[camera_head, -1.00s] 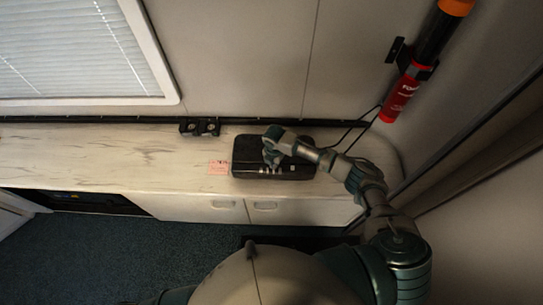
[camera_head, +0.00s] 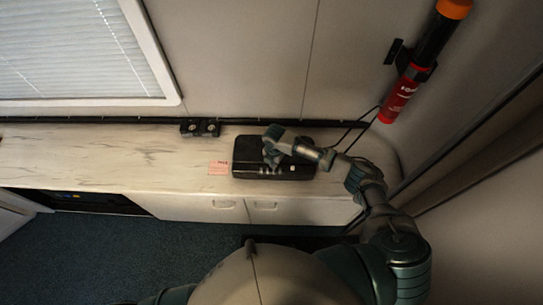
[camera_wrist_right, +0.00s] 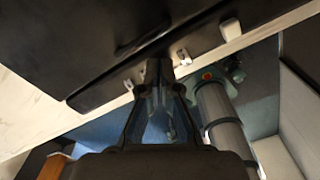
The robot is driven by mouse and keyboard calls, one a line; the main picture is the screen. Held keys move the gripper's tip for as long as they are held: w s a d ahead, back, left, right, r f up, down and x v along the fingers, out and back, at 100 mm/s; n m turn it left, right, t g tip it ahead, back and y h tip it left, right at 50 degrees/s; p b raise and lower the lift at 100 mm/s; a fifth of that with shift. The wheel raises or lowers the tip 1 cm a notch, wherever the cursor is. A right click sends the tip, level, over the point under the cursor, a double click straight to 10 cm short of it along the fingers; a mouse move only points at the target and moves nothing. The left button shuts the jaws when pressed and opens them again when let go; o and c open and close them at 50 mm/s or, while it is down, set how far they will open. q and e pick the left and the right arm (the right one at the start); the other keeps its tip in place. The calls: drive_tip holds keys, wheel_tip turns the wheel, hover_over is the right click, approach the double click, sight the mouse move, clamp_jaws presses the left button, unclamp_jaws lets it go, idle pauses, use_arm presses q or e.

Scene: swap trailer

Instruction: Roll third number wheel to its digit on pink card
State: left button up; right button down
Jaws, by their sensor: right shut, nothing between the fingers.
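A black case (camera_head: 245,155) lies on the marble-look counter. Small pale number wheels (camera_wrist_right: 183,57) sit along its front edge. One pale wheel or block (camera_head: 292,169) shows right of my gripper in the head view. Their digits are too small to read. The pink card (camera_head: 218,167) lies flat just left of the case; its writing is unreadable. My right gripper (camera_head: 271,164) is over the case's front edge, shut and empty. In the right wrist view its fingertips (camera_wrist_right: 158,68) are together beside a wheel; contact cannot be told. My left gripper is out of view.
A black socket block (camera_head: 200,127) stands at the back of the counter (camera_head: 100,160). A red extinguisher-like cylinder (camera_head: 400,96) hangs on the right wall, with cables below it. The counter left of the card is clear. Cabinet doors (camera_head: 205,208) are below.

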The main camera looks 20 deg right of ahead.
wheel_tip(320, 180, up, 5)
drive_tip(key=p, duration=0.5)
drive_tip(key=shift+r, duration=0.1)
idle(0.4)
